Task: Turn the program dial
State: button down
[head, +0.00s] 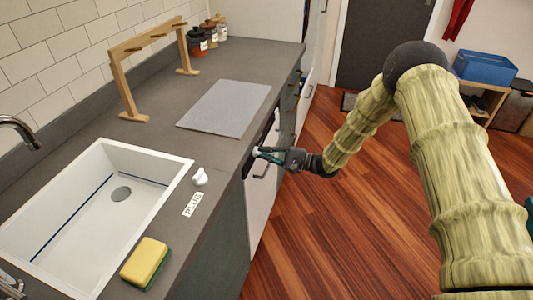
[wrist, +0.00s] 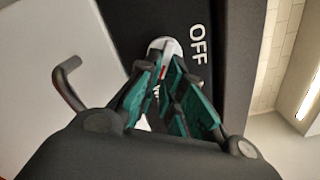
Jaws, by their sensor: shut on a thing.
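The program dial (wrist: 165,43) is a pale knob with a small red mark, on a black panel (wrist: 125,18) with the white word OFF beside it in the wrist view. My gripper (wrist: 167,70) is shut on the dial, its green-lined fingers on either side of it. The fingers hide much of the dial. In the head view, my gripper (head: 268,153) reaches the front of the counter from the right, just below the counter edge. A small pale bit of the dial (head: 256,150) may show at its tips. The dial's exact angle is hard to tell.
A dark bar handle (wrist: 66,82) sticks out from the white front close to my gripper. The grey counter (head: 240,95) holds a white sink (head: 178,170), a sponge (head: 146,262), a small white knob (head: 199,177) and a wooden rack (head: 125,85). The wooden floor (head: 330,240) is clear.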

jog(key=c, duration=1.6)
grip_release()
jog(key=shift+o, duration=0.2)
jog(key=v, duration=1.2)
jog(key=shift+s+f, duration=0.1)
